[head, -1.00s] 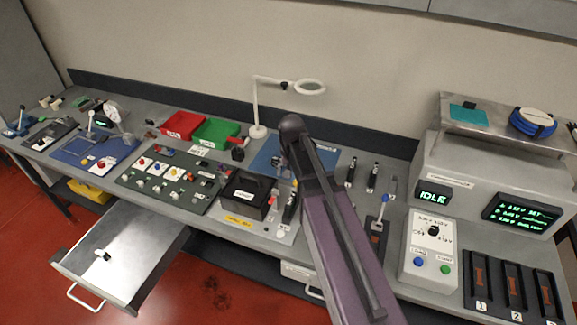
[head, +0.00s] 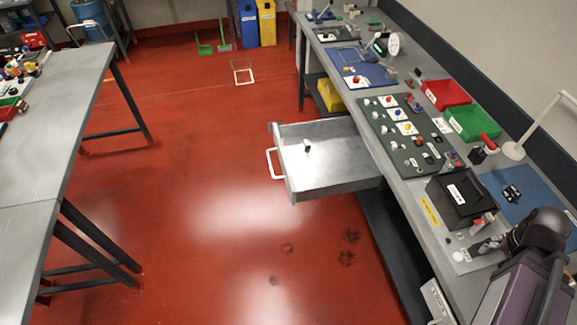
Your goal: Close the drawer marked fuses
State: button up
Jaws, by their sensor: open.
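A grey metal drawer (head: 330,172) is pulled far out from under the right-hand workbench, over the red floor. Its white bar handle (head: 272,164) faces left. A small black and white item (head: 307,147) lies inside it; the rest of the tray looks empty. No label can be read on its front from here. Part of another white drawer front (head: 437,301) shows under the bench at the bottom right, apparently shut. My purple arm shows at the lower right above the bench, but my gripper is not in view.
The bench (head: 408,222) carries a green switch panel (head: 395,150), a black box (head: 459,200), a red bin (head: 446,93) and a green bin (head: 474,122). A second table (head: 80,85) stands at the left.

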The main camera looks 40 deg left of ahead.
aim_at(340, 160)
jog(key=u, duration=0.45)
jog(key=k, duration=1.35)
jog(key=u, duration=1.05)
jog(key=i, duration=1.6)
jog(key=z, duration=0.15)
